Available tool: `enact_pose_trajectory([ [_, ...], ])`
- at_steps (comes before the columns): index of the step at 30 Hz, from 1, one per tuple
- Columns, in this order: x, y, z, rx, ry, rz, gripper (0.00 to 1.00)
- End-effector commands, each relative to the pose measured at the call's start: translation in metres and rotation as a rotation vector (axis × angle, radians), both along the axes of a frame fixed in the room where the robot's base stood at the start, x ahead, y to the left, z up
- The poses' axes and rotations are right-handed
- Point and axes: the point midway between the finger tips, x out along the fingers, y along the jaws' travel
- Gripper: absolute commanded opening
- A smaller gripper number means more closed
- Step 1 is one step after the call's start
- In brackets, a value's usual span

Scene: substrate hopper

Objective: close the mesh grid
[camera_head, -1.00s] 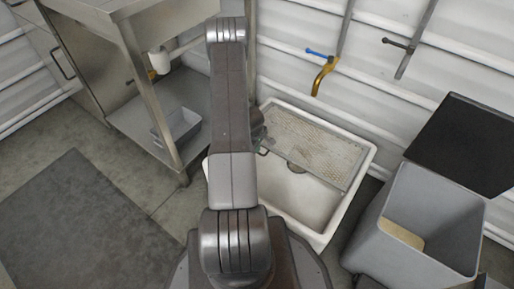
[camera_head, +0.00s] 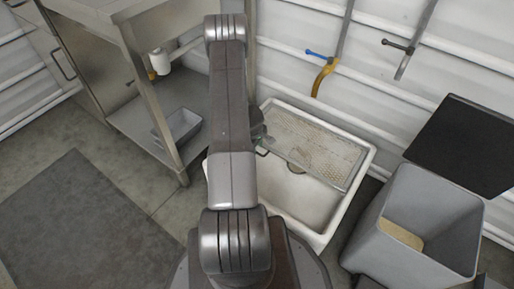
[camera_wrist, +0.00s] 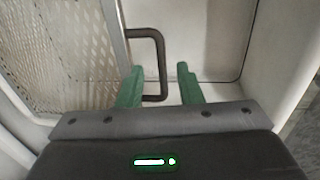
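The mesh grid (camera_head: 312,139) is a perforated metal panel in a frame, at the back of a white basin. It covers the back part of the basin, and the front part is uncovered. In the wrist view the mesh (camera_wrist: 62,55) is at the left, and a dark U-shaped handle (camera_wrist: 161,68) sticks out from its frame. My gripper (camera_wrist: 160,86) has green fingers standing apart, with the handle's outer bar between them and gaps visible on both sides. In the head view my arm mostly hides the gripper, at the grid's left end.
The white basin (camera_head: 310,231) stands against a white panelled wall. A grey bin (camera_head: 385,247) with a raised black lid (camera_head: 465,147) is at the right. A steel table (camera_head: 152,110) is at the left, with a grey tray (camera_head: 181,127) on its lower shelf.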

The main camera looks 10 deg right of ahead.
Motion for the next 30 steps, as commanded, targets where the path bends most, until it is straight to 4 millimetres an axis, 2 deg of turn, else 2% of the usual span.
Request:
enact_pose_trajectory([
  [1,0.0,0.001,0.014,0.0,-0.001,0.001,0.33],
  [9,-0.007,0.008,0.077,0.0,-0.003,0.0,0.33],
  [15,-0.011,0.012,0.109,0.0,-0.002,-0.001,0.33],
  [21,-0.013,0.014,0.122,0.0,0.0,0.001,0.33],
  [30,-0.013,0.014,0.122,0.0,0.0,0.001,0.33],
])
